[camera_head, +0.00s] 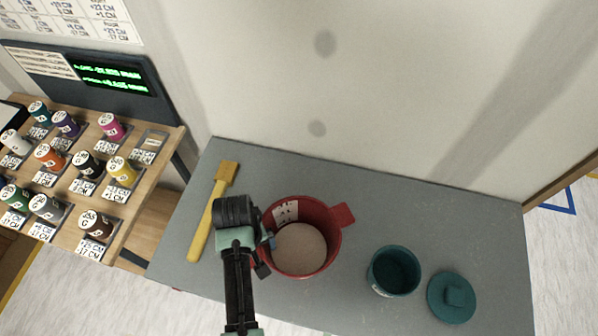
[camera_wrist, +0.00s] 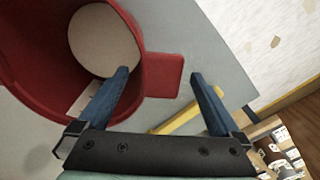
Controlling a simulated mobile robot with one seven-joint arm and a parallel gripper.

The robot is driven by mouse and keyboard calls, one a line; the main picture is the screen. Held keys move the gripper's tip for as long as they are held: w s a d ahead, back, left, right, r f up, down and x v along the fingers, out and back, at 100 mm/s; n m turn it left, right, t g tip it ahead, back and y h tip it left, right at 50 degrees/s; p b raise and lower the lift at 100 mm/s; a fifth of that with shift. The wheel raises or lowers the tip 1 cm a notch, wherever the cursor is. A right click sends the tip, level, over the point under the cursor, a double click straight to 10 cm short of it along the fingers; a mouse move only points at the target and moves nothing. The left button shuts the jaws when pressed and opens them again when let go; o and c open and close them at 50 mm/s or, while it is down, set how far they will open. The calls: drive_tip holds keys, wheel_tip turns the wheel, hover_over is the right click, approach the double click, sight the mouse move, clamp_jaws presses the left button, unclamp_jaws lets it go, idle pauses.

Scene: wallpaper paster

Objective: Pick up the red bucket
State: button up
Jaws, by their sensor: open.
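The red bucket (camera_head: 322,240) stands on the grey table, with pale contents inside and a red tab on its right rim. My gripper (camera_head: 266,255) is at the bucket's left side and partly hides that rim. In the wrist view the bucket (camera_wrist: 40,85) fills the left, and a second red tab sticks out from its rim. My gripper (camera_wrist: 160,73) is open there, with nothing held. One blue finger overlaps the bucket's opening and the other lies beyond the tab, so rim and tab show between them. Whether the fingers touch the bucket I cannot tell.
A yellow brush (camera_head: 212,215) lies left of the bucket on the grey table (camera_head: 400,205). A teal bucket (camera_head: 372,275) and teal lid (camera_head: 440,310) are at the right. A wooden shelf (camera_head: 155,160) with several paint cans stands left. A wall rises behind.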

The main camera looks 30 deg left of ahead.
drive_tip(key=shift+f, duration=0.25)
drive_tip(key=c, duration=1.6)
drive_tip(key=shift+w+r, duration=0.1)
